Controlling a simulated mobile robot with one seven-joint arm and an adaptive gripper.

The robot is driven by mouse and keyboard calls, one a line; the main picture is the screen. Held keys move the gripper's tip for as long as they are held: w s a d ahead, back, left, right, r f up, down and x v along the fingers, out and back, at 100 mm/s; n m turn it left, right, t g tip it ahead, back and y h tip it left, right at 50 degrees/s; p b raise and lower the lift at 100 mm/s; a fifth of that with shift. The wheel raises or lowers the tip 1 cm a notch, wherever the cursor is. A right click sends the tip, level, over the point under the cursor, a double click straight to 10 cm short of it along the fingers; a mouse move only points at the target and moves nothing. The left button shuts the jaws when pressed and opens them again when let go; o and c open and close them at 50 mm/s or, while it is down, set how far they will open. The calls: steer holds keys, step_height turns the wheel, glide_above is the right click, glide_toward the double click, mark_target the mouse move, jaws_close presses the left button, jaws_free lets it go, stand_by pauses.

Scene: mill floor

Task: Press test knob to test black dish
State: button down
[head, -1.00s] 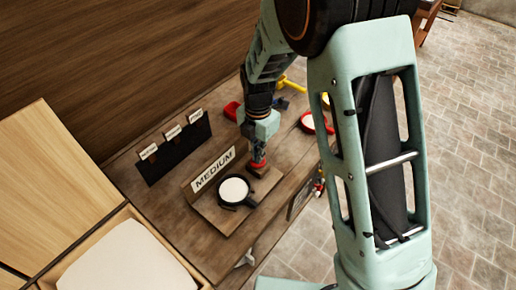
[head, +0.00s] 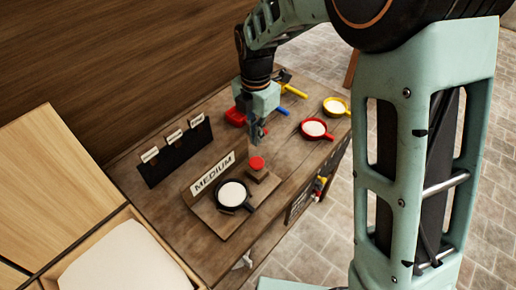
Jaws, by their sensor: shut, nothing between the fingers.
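The red test knob (head: 257,163) sits on a small wooden block at the right end of the test stand (head: 218,222). The black dish (head: 248,207), with white contents, rests on the stand in front of the sign reading MEDIUM (head: 213,172). My gripper (head: 258,141) is shut and empty, pointing down just above and behind the red knob, with a visible gap between them.
A red dish (head: 330,136) and a yellow dish (head: 346,107), both with white contents, stand at the table's right. Red, blue and yellow items lie behind my gripper. A black rack (head: 178,153) with several labelled cards stands at the left. A pale wooden box (head: 100,222) is at front left.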

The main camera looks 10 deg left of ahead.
steer(key=shift+r, duration=1.6)
steer(key=shift+d, duration=0.1)
